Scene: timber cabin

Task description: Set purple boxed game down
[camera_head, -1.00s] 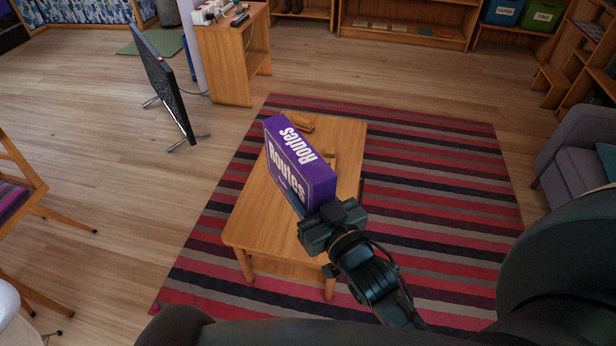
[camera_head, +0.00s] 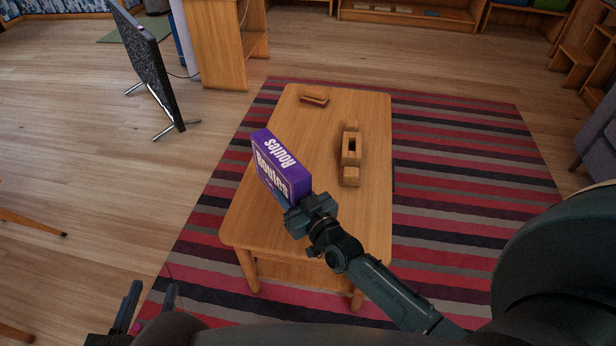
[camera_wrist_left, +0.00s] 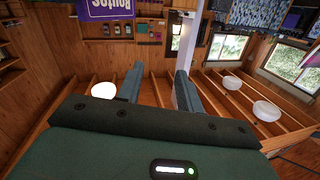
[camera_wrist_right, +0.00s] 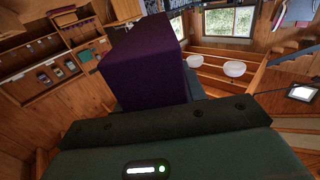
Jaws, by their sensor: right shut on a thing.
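The purple boxed game (camera_head: 275,170), lettered "Routes", is held by my right gripper (camera_head: 298,207) at the left side of the wooden table (camera_head: 300,245). The gripper is shut on the box's near end. The purple box (camera_wrist_right: 145,70) also fills the middle of the right wrist view and hides most of the fingers. I cannot tell how much gap lies between box and tabletop. My left gripper (camera_head: 145,308) is low at the left, away from the table, open and empty. Its two fingers stand apart in the left wrist view (camera_wrist_left: 158,88), where the box (camera_wrist_left: 105,8) shows at the top.
A wooden piece (camera_head: 314,97) lies at the table's far end, and a longer wooden object (camera_head: 351,155) lies right of the box. The near tabletop is clear. The table stands on a striped rug (camera_head: 450,180). A dark screen (camera_head: 147,65) stands on the floor at left.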

